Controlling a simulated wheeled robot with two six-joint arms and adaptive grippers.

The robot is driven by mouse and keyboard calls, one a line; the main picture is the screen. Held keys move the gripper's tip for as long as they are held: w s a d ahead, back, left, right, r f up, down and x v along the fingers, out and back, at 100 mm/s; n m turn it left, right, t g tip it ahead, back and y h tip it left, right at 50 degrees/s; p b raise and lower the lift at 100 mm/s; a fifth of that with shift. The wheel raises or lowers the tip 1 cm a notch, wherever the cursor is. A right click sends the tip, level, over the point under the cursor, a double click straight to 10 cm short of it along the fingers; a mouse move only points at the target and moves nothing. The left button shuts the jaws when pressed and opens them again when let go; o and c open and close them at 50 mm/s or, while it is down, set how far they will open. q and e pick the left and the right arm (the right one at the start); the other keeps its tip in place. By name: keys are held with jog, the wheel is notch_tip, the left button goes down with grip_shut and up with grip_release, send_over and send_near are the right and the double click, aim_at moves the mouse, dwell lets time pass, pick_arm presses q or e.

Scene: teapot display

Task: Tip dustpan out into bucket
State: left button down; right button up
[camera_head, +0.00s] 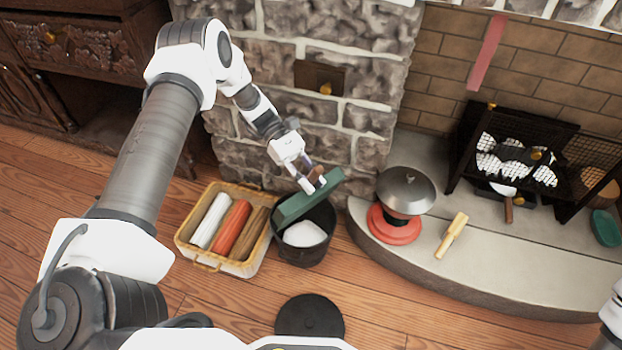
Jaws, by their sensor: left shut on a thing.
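The green dustpan (296,207) is at the centre of the head view, slanted over the bucket, with its right end higher than its left. My left gripper (312,183) reaches down from the upper left and is shut on the dustpan's brown handle. The dark bucket (304,253) stands on the wood floor against the stone wall, below the dustpan. A white mass (304,234) shows inside the bucket. The dustpan hides the bucket's back rim, and I cannot see whether the two touch.
A yellow basket (187,252) with rolls stands close left of the bucket. A dark round lid (310,318) lies on the floor in front. To the right, the raised hearth (480,278) holds a lidded pot (405,190), a yellow brush (452,236) and a fire grate (510,150).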

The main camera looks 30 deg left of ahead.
pick_arm(q)
jog(key=s+d+f+t+y+p, duration=0.2)
jog(key=d+f+y+p, duration=0.1)
jog(key=d+y, duration=0.3)
jog(key=s+d+f+t+y+p, duration=0.2)
jog(key=d+f+y+p, duration=0.1)
jog(key=d+y+p, duration=0.2)
jog(key=d+y, duration=0.2)
jog(key=d, duration=0.2)
jog(key=shift+s+f, duration=0.4)
jog(key=shift+d+r, duration=0.1)
